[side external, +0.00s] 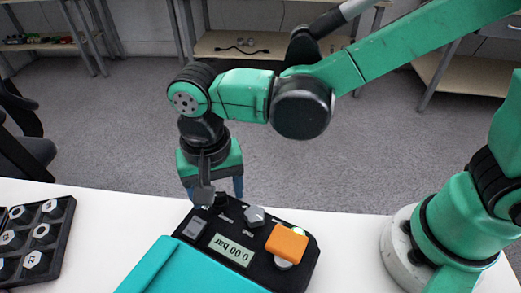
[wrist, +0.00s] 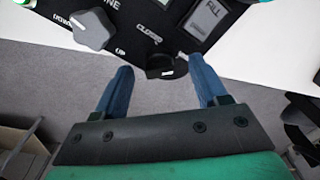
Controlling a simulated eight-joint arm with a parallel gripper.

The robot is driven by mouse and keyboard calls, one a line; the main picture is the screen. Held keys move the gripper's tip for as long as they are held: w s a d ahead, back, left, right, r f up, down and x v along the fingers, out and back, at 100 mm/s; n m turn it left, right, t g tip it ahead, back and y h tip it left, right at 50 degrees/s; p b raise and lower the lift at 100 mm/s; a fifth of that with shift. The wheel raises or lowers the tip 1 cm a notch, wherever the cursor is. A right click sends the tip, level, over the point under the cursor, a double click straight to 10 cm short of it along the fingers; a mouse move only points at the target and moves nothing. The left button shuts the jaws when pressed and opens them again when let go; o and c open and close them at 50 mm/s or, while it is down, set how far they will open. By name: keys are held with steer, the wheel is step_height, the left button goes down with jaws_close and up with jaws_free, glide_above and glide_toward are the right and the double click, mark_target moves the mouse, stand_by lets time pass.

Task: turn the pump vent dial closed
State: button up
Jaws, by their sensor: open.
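The pump panel (side external: 279,265) is a black box on the white table with a display reading 0.00 bar. A round black dial with a white mark (wrist: 165,67) sits at the panel edge by a "CLOSED" label in the wrist view; in the side view this dial (side external: 222,199) is partly hidden below my wrist. My gripper (wrist: 160,66) is open, pointing down, with its blue fingers on either side of the dial in the wrist view. Nothing is held. I cannot tell whether a finger touches the dial.
A grey lobed knob (side external: 255,215) and a grey FILL button (side external: 194,227) are on the panel. An orange block (side external: 287,243) covers part of its right side. A teal slab (side external: 185,268) lies in front. A black tray of hex pieces (side external: 35,240) is at left.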

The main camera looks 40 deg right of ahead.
steer(key=shift+f, duration=0.35)
jaws_close()
